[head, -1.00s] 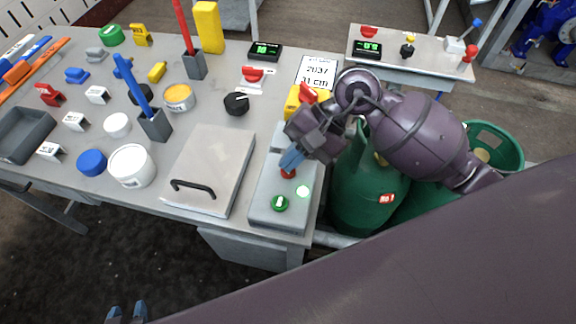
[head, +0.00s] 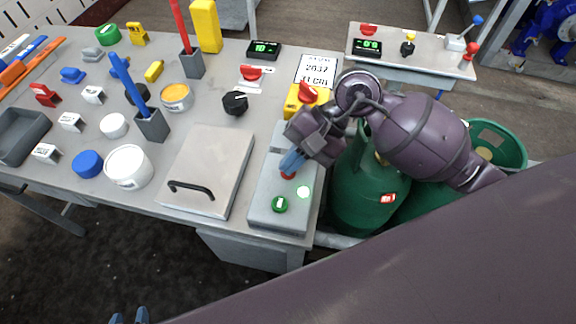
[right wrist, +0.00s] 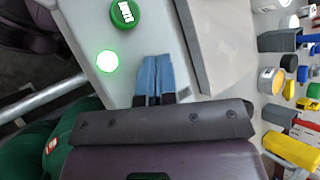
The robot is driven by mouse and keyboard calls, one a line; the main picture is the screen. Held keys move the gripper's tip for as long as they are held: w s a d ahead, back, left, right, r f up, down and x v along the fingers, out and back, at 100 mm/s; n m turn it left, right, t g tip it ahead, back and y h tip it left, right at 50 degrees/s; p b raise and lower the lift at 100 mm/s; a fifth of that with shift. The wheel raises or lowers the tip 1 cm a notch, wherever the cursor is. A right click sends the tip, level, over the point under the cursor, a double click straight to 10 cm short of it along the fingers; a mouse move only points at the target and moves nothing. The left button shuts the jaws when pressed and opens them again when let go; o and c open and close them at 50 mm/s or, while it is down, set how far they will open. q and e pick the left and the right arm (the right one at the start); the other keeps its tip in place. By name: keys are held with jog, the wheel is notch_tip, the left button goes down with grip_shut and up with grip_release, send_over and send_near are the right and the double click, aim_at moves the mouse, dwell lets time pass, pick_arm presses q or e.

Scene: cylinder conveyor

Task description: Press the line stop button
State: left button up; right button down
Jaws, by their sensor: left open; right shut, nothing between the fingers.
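The grey control box (head: 262,219) sits at the front right of the table. On it are a red button (head: 288,175), a green button (head: 280,204) and a lit green lamp (head: 303,192). My right gripper (head: 290,164) is shut and empty, its blue fingertips right at the red button; I cannot tell whether they touch it. In the right wrist view the fingers (right wrist: 154,80) hide the red button, while the green button (right wrist: 124,14) and lit lamp (right wrist: 107,61) show. My left gripper (head: 129,316) is open, low at the bottom edge, away from the table.
A grey lidded panel with a black handle (head: 190,190) lies left of the box. A yellow-based red switch (head: 306,94) stands behind it. Green gas cylinders (head: 362,190) stand to the right. Small parts, cans and holders fill the table's left side.

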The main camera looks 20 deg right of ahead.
pick_arm(q)
jog(key=shift+s+d+f, duration=0.1)
jog(key=shift+s+f, duration=0.1)
jog(key=shift+f, duration=0.3)
pick_arm(e)
jog(key=shift+f, duration=0.4)
jog(key=shift+r, duration=0.1)
dwell(0.3)
jog(key=shift+r, duration=0.7)
pick_arm(q)
jog(key=shift+w+r, duration=0.2)
jog(key=shift+r, duration=0.35)
pick_arm(e)
jog(key=shift+r, duration=0.15)
jog(key=shift+r+p, duration=0.4)
jog(key=shift+r, duration=0.4)
jog(key=shift+r+p, duration=0.65)
jog(key=shift+r, duration=1.1)
pick_arm(q)
jog(key=r, duration=0.1)
jog(key=w+r, duration=0.1)
jog(key=r, duration=0.1)
jog(key=shift+w+r+t, duration=0.1)
jog(key=shift+t, duration=0.2)
pick_arm(e)
jog(key=shift+f, duration=0.1)
